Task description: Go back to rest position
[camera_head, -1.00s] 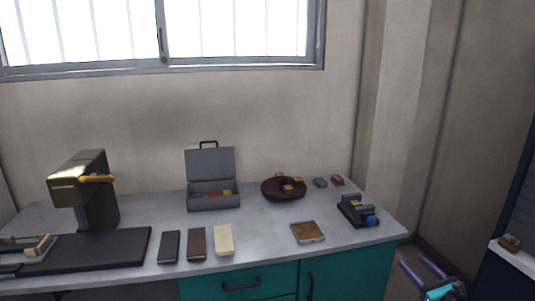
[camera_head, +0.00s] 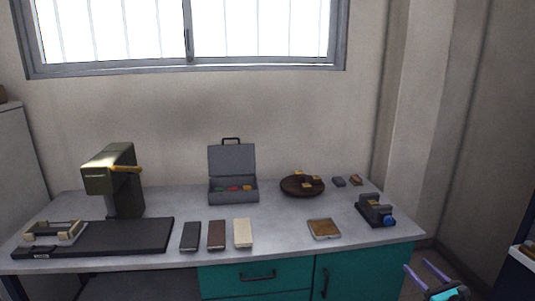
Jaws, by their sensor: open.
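My gripper (camera_head: 426,275) is at the bottom right of the head view, off the right front corner of the workbench. Its two purple fingers stand apart with nothing between them. Its teal body (camera_head: 447,292) is cut off by the lower picture edge. The rest of my arm is out of view.
The grey workbench (camera_head: 280,230) holds a press (camera_head: 118,180), a black board (camera_head: 110,238), three blocks, an open grey case (camera_head: 232,190), a round brown tray (camera_head: 290,190), a small square tray (camera_head: 323,229) and a vise (camera_head: 374,210). Floor shows beyond the bench's right end.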

